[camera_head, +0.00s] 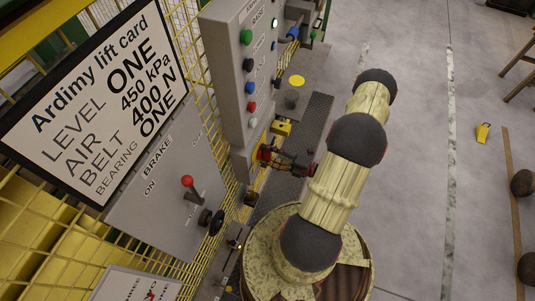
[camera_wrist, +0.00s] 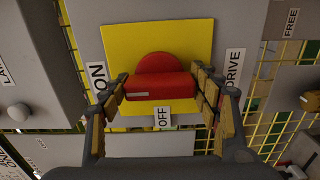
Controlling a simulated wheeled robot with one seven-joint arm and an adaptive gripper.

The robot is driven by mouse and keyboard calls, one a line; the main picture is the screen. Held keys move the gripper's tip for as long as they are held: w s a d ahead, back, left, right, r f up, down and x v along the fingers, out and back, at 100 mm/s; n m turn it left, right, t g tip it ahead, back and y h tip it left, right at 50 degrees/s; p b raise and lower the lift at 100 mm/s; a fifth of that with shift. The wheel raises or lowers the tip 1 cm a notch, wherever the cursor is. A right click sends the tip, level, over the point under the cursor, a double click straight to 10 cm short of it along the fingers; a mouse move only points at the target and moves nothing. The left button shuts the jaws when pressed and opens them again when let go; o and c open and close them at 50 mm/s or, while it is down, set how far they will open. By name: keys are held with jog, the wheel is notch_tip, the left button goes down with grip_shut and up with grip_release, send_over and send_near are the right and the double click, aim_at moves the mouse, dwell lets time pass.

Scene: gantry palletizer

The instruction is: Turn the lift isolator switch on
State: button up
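The isolator switch shows in the wrist view as a red handle (camera_wrist: 160,87) with a round red hub on a yellow plate (camera_wrist: 185,35). The handle lies level across the picture, with a pale mark at its left end, on the side of the ON label (camera_wrist: 98,75). The OFF label (camera_wrist: 162,116) is below it. My gripper (camera_wrist: 160,88) has one finger at each end of the handle; both appear to touch it. In the head view my gripper (camera_head: 268,156) is at the yellow plate, below the grey button panel, and hides most of the switch.
A grey button panel (camera_head: 232,70) is just above the switch. A brake box with a red-knobbed lever (camera_head: 187,182) and the large lift card (camera_head: 100,95) are at the left, before yellow mesh. Open floor (camera_head: 415,130) lies to the right of my arm.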

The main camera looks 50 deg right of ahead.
jog(key=o, duration=0.4)
jog(key=v, duration=1.2)
jog(key=shift+f, duration=0.1)
dwell(0.5)
